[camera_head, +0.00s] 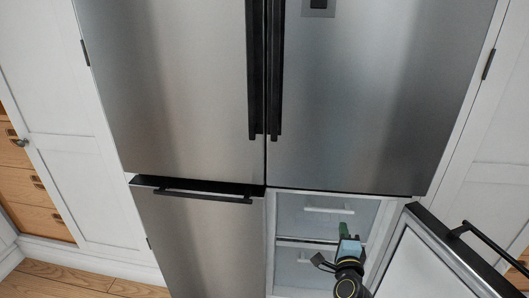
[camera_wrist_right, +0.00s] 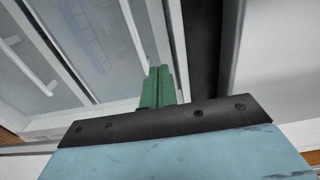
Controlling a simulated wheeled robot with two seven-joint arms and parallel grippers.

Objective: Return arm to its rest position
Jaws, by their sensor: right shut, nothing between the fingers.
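My right gripper (camera_head: 344,231) is in front of the open lower right compartment (camera_head: 312,203) of a steel fridge. Its green fingers are together and hold nothing. In the right wrist view the shut green fingers (camera_wrist_right: 158,87) point toward the compartment's pale interior (camera_wrist_right: 85,45), beside a dark vertical edge. The lower right door (camera_head: 428,262) stands swung open to the right of my right arm. My left gripper is not in view.
The upper fridge doors (camera_head: 190,90) and the lower left door (camera_head: 200,235) are shut. The open door's black handle (camera_head: 490,245) sticks out at the right. White cabinets (camera_head: 75,120) flank the fridge. A wooden floor (camera_head: 75,282) shows at lower left.

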